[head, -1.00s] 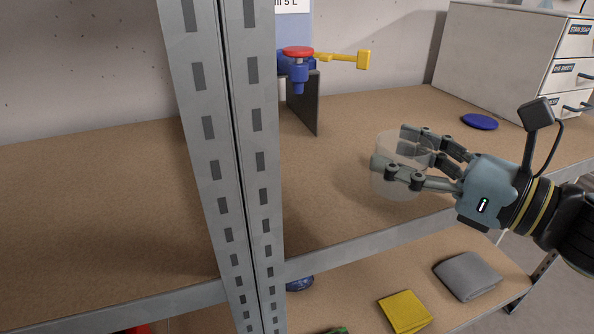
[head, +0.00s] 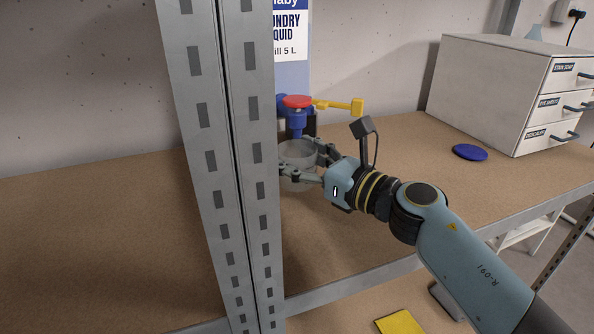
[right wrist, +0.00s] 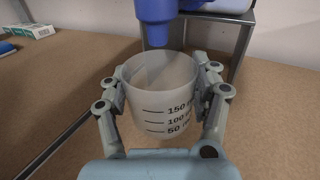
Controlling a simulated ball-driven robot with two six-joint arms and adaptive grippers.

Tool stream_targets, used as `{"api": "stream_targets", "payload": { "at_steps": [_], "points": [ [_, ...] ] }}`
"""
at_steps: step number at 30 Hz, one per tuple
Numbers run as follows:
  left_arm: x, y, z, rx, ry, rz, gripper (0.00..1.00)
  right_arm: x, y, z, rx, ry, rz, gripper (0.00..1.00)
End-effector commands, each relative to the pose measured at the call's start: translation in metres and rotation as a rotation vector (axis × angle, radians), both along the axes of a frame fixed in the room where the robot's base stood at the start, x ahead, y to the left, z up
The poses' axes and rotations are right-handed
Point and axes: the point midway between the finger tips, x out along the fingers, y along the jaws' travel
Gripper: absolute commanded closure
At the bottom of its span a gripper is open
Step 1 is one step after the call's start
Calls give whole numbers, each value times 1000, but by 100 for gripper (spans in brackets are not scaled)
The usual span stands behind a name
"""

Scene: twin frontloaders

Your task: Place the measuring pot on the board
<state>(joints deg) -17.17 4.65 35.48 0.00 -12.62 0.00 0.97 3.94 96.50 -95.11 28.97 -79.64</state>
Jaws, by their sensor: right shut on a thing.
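The measuring pot (head: 296,156) is a translucent cup with 50, 100 and 150 marks, which show in the right wrist view (right wrist: 155,98). My right gripper (head: 302,166) is shut around its sides and holds it upright. The pot is below the blue tap (head: 297,122), and the spout (right wrist: 158,30) shows at the pot's far rim. I see no clear liquid level inside. The brown shelf board (head: 370,215) lies below; I cannot tell how far the pot is above it. The left gripper is not in view.
The tap has a red knob (head: 297,101) and a yellow lever (head: 345,106), in front of a laundry liquid container (head: 289,72). A grey upright post (head: 225,170) stands just left of the pot. A blue disc (head: 469,152) and white drawers (head: 495,95) are at right.

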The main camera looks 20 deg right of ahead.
Motion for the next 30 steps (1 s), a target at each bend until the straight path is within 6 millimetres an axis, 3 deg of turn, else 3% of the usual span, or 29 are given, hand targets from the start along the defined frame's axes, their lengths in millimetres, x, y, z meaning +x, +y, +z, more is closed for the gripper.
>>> {"api": "stream_targets", "payload": {
  "at_steps": [8,21,22,27,30],
  "points": [
    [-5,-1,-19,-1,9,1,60,2,1,-36,0,4,0,72],
    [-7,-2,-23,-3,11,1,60,2,1,-41,0,0,-1,72],
    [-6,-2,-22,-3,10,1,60,2,1,-39,0,0,-1,34],
    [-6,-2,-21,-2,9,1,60,2,1,-39,-1,0,-1,12],
    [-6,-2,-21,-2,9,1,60,2,1,-39,-1,0,-1,12]
  ]
}}
